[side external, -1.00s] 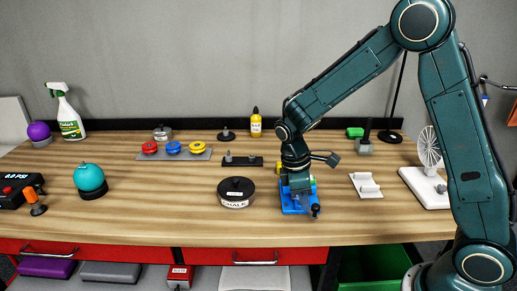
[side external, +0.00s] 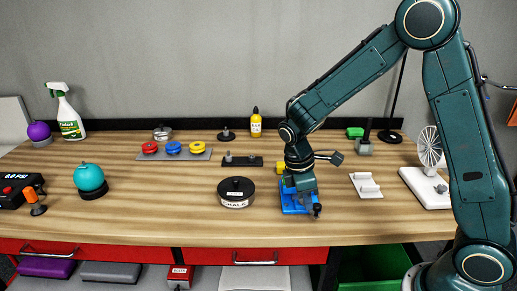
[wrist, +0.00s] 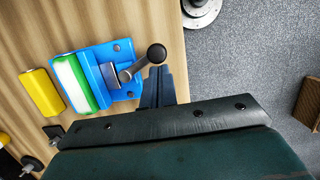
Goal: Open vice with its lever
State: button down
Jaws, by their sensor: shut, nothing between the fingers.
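The blue vice (wrist: 122,50) lies on the wooden bench in the wrist view, with a green-and-white block (wrist: 75,82) along its left side. A yellow block (wrist: 41,92) is left of that, with a narrow gap between. The vice's lever (wrist: 134,69) is grey and ends in a dark round knob (wrist: 157,53), pointing right and up in this view. My gripper (wrist: 158,72) is shut and empty, its fingertips right beside the lever just below the knob; I cannot tell if they touch. In the side external view, my gripper (side external: 308,198) hides much of the vice (side external: 292,207).
A black chalk tin (side external: 236,189) stands left of the vice. A white stand (side external: 365,186) is to its right, and a white fan-like device (side external: 430,170) is farther right. The bench's front edge is close in front of the vice.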

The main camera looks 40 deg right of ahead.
aim_at(320, 206)
jog(key=n, duration=0.1)
jog(key=s+d+n, duration=0.1)
jog(key=n, duration=0.1)
jog(key=shift+d+t, duration=0.2)
jog(key=shift+t, duration=0.1)
jog(key=d+n, duration=0.1)
jog(key=n, duration=0.3)
jog(key=shift+s+d+t+h, duration=0.35)
jog(key=shift+d+t+h, duration=0.05)
jog(key=d+n, duration=0.1)
jog(key=n, duration=0.1)
jog(key=d+n+t, duration=0.1)
jog(key=n, duration=0.1)
jog(key=shift+w+d, duration=0.1)
jog(key=shift+d, duration=0.3)
jog(key=shift+s+a, duration=0.2)
jog(key=shift+a, duration=0.5)
jog(key=shift+s+a+r, duration=0.15)
jog(key=shift+s+a, duration=0.05)
jog(key=shift+a, duration=0.45)
jog(key=shift+s+a+r, duration=0.1)
jog(key=shift+s+a, duration=0.1)
jog(key=shift+a, duration=0.4)
jog(key=v, duration=0.9)
jog(key=shift+r, duration=0.4)
